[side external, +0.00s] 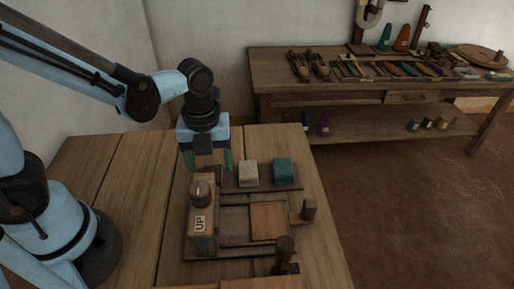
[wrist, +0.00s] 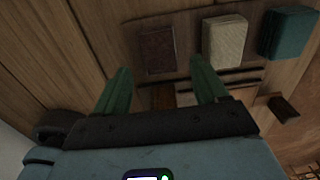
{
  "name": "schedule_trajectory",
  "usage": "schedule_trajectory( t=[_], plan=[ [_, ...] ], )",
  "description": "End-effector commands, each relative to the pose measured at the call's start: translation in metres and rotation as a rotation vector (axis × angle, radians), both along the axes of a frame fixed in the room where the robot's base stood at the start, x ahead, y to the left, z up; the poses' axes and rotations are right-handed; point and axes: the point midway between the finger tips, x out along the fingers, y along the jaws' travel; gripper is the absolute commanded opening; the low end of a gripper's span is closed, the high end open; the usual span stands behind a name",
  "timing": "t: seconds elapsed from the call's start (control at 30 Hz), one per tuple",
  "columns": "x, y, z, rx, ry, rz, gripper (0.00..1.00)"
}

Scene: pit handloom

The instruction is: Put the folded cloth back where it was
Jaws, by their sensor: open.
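Three folded cloths lie in a row on a dark wooden board: a dark brown-red one (wrist: 158,50), a cream one (side external: 249,173) and a teal one (side external: 284,171). The cream (wrist: 224,41) and teal (wrist: 288,34) cloths also show in the wrist view. Which one the task means is not shown. My gripper (side external: 207,164) is open, pointing down over the left end of the row. In the wrist view, the dark cloth appears beyond and between its green fingertips (wrist: 160,75), with nothing held. In the side view my gripper mostly hides that cloth.
In front of the row, a wooden block marked "UP" (side external: 201,238) with a round knob stands beside a frame holding a light brown panel (side external: 269,221). Upright pegs (side external: 309,209) stand to the right. A back table (side external: 275,75) holds tools. The bench's left (side external: 110,185) is clear.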

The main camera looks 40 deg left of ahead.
Motion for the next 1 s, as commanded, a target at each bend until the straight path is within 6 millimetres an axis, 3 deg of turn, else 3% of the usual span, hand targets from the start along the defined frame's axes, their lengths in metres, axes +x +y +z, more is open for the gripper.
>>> schedule_trajectory(
  t=[0.6, 0.87, 1.0],
  plan=[
    [0.0, 0.0, 0.077, 0.0, 0.0, 0.0, 0.72],
    [0.0, 0.001, 0.09, -0.001, -0.007, 0.027, 0.72],
    [-0.001, 0.007, 0.091, -0.016, -0.053, 0.211, 0.72]
  ],
)
